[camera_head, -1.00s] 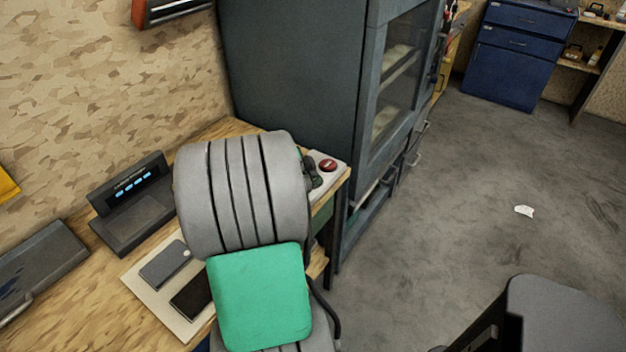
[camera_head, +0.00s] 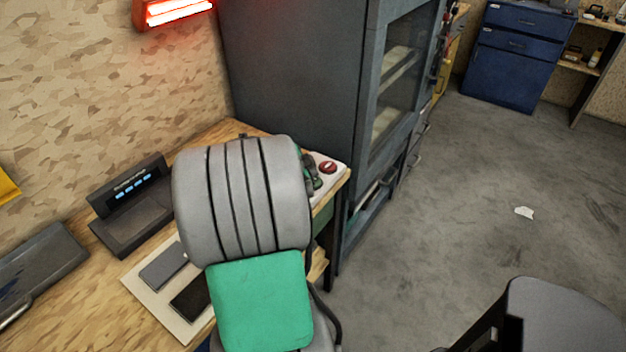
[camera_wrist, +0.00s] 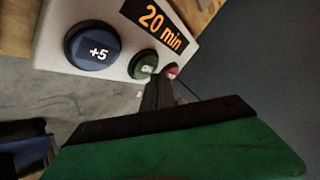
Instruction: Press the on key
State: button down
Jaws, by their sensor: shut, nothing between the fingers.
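The white control panel (camera_wrist: 68,20) shows in the wrist view with a round green key (camera_wrist: 143,64), a red key (camera_wrist: 171,70), a blue "+5" key (camera_wrist: 92,46) and a display (camera_wrist: 158,24) reading "20 min". My gripper (camera_wrist: 154,84) is shut and empty, its dark fingertips at the green key's lower edge. They look in contact, but I cannot tell how far the key is pressed. Its lettering is too small to read. In the head view, the panel (camera_head: 339,178) is at the bench's far right corner, largely hidden by my arm, with its red key (camera_head: 328,167) visible.
A red lamp (camera_head: 178,10) glows on the wall. The wooden bench (camera_head: 75,305) holds a dark device with a lit display (camera_head: 132,189) and a pale board (camera_head: 143,287) with dark pads. A grey cabinet (camera_head: 290,70) stands close behind the panel. Floor at right is mostly clear.

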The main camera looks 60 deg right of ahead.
jog(key=shift+r+p, duration=1.1)
jog(key=shift+r, duration=1.45)
